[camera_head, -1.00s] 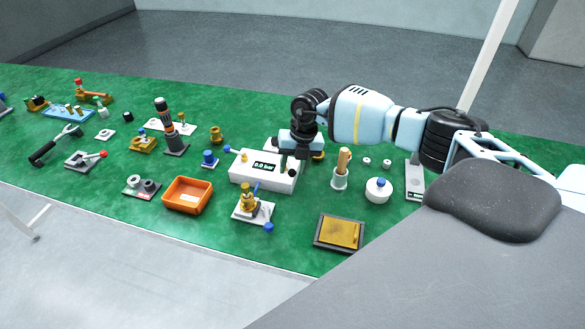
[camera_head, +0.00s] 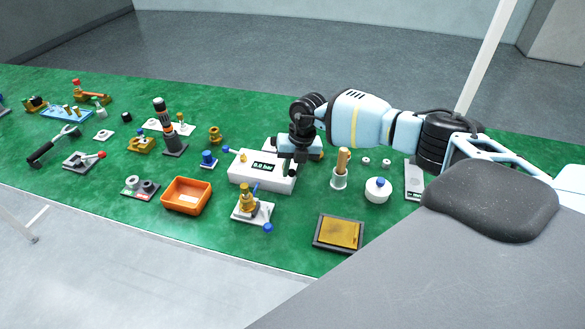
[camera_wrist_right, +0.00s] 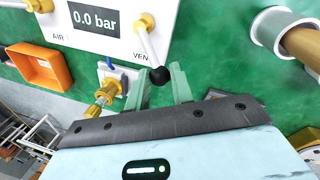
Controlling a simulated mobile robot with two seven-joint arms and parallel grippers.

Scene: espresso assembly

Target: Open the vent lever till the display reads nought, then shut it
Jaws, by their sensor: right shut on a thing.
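The white box (camera_head: 255,179) stands on the green table, and its display (camera_wrist_right: 95,19) reads 0.0 bar in the right wrist view. The vent lever (camera_wrist_right: 149,43) is a white rod on a yellow pivot, ending in a black ball (camera_wrist_right: 160,75). My right gripper (camera_wrist_right: 159,81) is shut on the lever at its black ball, with a pale green finger on each side. In the head view my right gripper (camera_head: 288,163) is at the box's right end and hides part of it. My left gripper is not in view.
An orange bin (camera_head: 187,196) and a brass valve on a white plate (camera_head: 250,215) stand in front of the box. A cup with a wooden handle (camera_head: 340,178) and a white lidded pot (camera_head: 378,191) stand to the right. Bare table lies left of the dark tray (camera_head: 338,247).

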